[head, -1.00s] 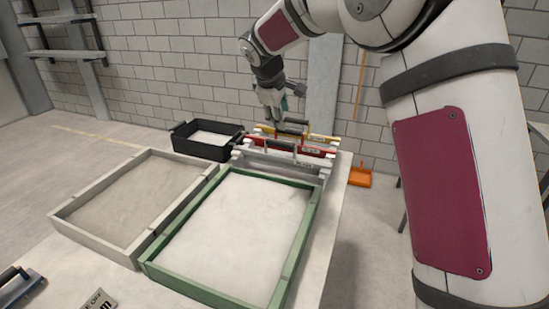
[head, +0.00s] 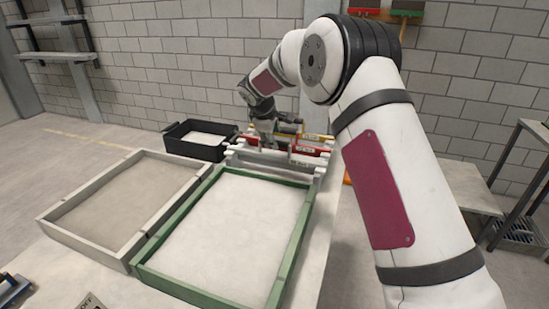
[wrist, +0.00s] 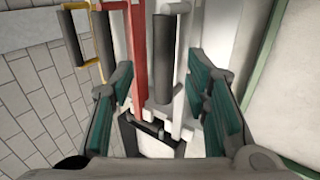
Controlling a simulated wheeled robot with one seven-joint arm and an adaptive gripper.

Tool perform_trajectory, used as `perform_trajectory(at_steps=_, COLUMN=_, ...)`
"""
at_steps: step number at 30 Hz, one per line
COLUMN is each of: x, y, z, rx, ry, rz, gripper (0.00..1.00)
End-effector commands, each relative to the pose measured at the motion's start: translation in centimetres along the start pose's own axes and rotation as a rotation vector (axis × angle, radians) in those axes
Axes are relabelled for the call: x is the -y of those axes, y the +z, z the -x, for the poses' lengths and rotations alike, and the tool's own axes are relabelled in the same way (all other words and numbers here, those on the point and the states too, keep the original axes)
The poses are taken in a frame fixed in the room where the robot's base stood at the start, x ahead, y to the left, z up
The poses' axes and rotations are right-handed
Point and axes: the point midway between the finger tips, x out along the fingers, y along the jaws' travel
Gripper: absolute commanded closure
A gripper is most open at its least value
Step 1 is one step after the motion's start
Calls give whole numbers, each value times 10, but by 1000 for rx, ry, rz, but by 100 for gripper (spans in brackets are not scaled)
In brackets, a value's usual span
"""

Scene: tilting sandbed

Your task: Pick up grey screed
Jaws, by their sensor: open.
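The grey screed (head: 272,162) is a long pale bar at the front of a row of screeds behind the green-framed tray. In the wrist view, its dark upright-looking handle (wrist: 164,58) lies between the two teal-padded fingers of my gripper (wrist: 161,82). The fingers are open, with a gap on both sides of the handle. In the head view, my gripper (head: 284,128) is low over the row, and partly hides the screeds.
A red screed (wrist: 138,62) and a yellow screed (wrist: 95,40) lie close beside the grey one. The green-framed tray (head: 301,232), a grey-framed tray (head: 78,242) and a black bin (head: 184,148) stand nearby. A brick wall is behind.

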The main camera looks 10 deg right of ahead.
Motion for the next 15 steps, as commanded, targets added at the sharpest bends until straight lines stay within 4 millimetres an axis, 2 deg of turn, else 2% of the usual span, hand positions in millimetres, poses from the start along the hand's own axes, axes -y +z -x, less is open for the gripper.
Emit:
perform_trajectory(at_steps=9, x=5, y=-1, z=-43, rx=2, ry=-2, rz=-1, gripper=57)
perform_trajectory(at_steps=15, x=4, y=-1, z=-48, rx=0, ry=-1, rz=-1, gripper=57)
